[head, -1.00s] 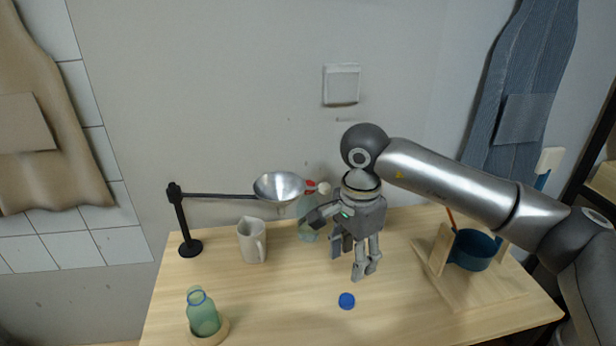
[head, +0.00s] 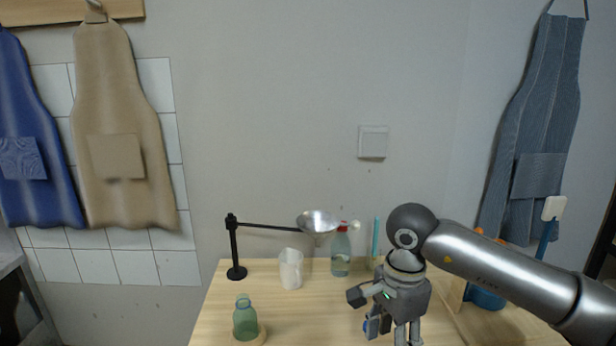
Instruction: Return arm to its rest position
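My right arm comes in from the right in the head view. Its gripper (head: 394,330) points down over the right-middle part of the table, with a gap between its fingers and nothing seen held. The fingertips reach the bottom edge of the picture and are partly cut off. A blue cap (head: 367,325) shows just left of the fingers, partly hidden by them. My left gripper is not in view.
On the wooden table (head: 300,325) stand a green glass bottle (head: 245,320), a white pitcher (head: 290,270), a metal funnel (head: 318,222) on a black stand (head: 234,250), and a clear red-topped bottle (head: 341,256). A blue pot (head: 487,298) stands at right, partly behind my arm.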

